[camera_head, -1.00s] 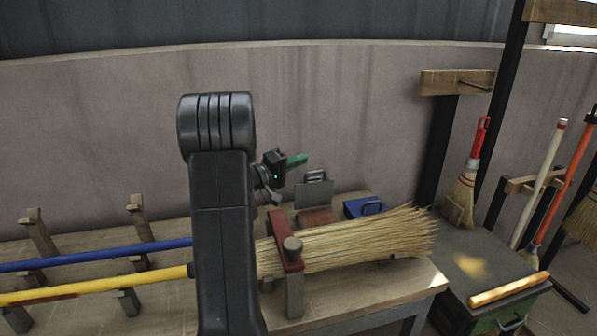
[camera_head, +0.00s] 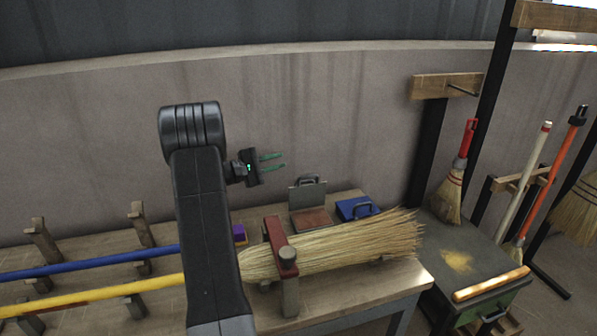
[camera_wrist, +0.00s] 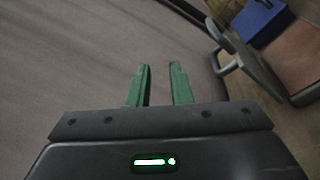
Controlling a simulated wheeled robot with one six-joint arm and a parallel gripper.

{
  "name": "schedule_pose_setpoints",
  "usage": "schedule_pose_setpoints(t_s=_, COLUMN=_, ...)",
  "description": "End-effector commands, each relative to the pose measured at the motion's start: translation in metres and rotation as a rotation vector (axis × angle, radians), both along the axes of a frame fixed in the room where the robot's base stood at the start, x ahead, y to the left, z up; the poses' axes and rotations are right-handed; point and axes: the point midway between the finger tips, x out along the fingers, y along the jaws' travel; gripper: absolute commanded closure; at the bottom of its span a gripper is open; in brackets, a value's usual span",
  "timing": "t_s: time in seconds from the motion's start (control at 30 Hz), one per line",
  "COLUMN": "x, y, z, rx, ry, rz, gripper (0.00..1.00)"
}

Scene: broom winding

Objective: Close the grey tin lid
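The grey tin (camera_head: 311,221) stands at the back of the bench, with a reddish-brown inside. Its grey lid (camera_head: 308,196) stands upright and open at the tin's rear edge, with a dark handle (camera_head: 308,181) on it. In the wrist view the lid (camera_wrist: 254,66) and its handle (camera_wrist: 222,60) are at the upper right, beside the reddish inside (camera_wrist: 300,58). My gripper (camera_head: 283,161) has green fingers and is open and empty, above and to the left of the lid, apart from it. The open fingers also show in the wrist view (camera_wrist: 160,68).
A blue tin (camera_head: 356,208) with a handle sits right of the grey tin. A broom head (camera_head: 340,243) lies in a red-topped clamp (camera_head: 277,240) in front. A purple block (camera_head: 239,233) stands to the left. The wall (camera_head: 340,110) is close behind.

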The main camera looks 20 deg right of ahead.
Motion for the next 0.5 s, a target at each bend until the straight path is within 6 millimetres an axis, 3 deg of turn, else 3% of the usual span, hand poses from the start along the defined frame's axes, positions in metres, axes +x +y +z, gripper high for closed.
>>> schedule_pose_setpoints(t_s=0.3, x=0.005, y=0.04, z=-0.045, rx=-0.025, ry=0.631, rz=-0.099, gripper=0.81)
schedule_pose_setpoints(t_s=0.5, x=-0.001, y=0.06, z=-0.07, rx=-0.027, ry=0.943, rz=-0.146, gripper=0.81)
